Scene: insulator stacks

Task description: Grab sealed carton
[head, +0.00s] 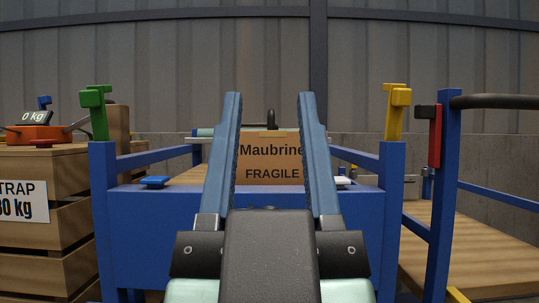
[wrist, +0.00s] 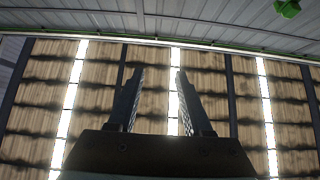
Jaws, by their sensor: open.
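The sealed carton (head: 270,160) is brown cardboard marked "Maubrine" and "FRAGILE", with a strip of tape at its top edge. It stands upright on the wooden deck of a blue-framed cart, beyond my gripper (head: 270,98) in the head view. My gripper's two blue fingers are spread apart and empty. They overlap the carton's left and right sides in the picture, so those edges are hidden. In the wrist view my gripper (wrist: 154,70) points at the ceiling or roof panels, and the carton is not seen there.
The blue cart (head: 150,235) has side rails and green (head: 98,115) and yellow (head: 396,115) clamps on its posts. A wooden crate (head: 45,225) with an orange scale (head: 35,134) stands left. Another wooden-decked cart (head: 470,245) stands right. A corrugated wall (head: 430,70) is behind.

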